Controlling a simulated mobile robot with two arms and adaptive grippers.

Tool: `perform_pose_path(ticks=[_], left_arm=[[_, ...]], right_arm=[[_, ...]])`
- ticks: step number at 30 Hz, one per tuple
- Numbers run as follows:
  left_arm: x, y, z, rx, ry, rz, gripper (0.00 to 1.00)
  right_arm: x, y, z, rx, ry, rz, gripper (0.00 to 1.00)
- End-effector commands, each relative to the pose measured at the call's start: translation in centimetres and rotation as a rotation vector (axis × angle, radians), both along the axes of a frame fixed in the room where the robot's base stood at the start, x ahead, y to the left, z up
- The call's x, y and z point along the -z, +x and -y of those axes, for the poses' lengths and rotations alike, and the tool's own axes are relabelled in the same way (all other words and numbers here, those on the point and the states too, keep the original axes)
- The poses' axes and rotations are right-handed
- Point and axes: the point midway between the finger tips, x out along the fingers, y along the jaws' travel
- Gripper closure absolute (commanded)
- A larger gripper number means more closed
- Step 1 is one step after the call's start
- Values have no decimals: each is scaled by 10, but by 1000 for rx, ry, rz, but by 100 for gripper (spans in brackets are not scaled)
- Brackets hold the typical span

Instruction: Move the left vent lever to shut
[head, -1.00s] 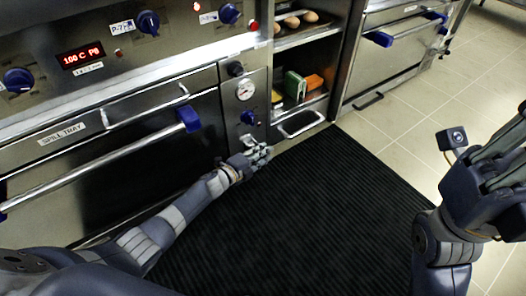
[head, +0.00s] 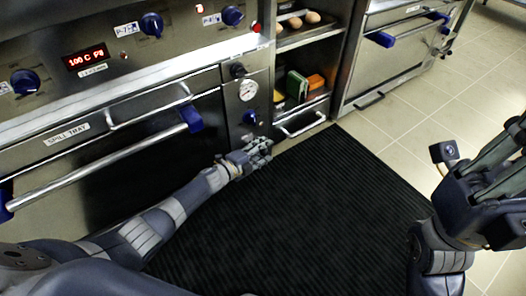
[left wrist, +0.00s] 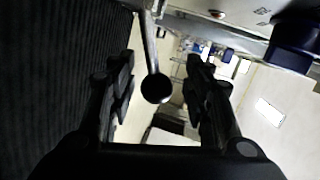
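A lever with a metal rod and a round black ball end (left wrist: 155,88) shows in the left wrist view, between the two fingers of my left gripper (left wrist: 160,85). The fingers stand apart on either side of it, and no contact is visible. In the head view my left gripper (head: 262,150) is low at the narrow control panel (head: 234,104), just below a blue knob (head: 250,117). I cannot make out the lever or its marking there. My right gripper (head: 500,160) is at the right edge, partly cut off, away from the panel; its finger opening is unclear.
A long oven handle (head: 100,165) with blue ends runs left of the panel. A gauge (head: 248,90) sits above the blue knob. An open shelf (head: 310,75) with a green box (head: 297,86) stands to the right. A black ribbed mat (head: 310,215) covers the floor.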

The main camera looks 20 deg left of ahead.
Motion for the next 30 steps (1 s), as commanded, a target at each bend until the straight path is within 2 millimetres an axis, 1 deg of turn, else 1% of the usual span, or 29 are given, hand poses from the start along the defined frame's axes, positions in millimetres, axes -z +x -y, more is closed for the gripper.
perform_pose_path(ticks=[8, 13, 17, 30], left_arm=[[1, -3, 0, 3, 1, -1, 54], [-1, -14, -6, 3, 2, -1, 54], [-5, -29, -13, 4, 3, -1, 54], [-21, -89, -44, 2, 2, -3, 54]], right_arm=[[0, 1, 0, 1, 0, -3, 100], [0, 1, 0, 1, 0, -2, 100], [0, 0, 0, 1, 1, -1, 100], [0, 0, 0, 0, 0, -1, 100]])
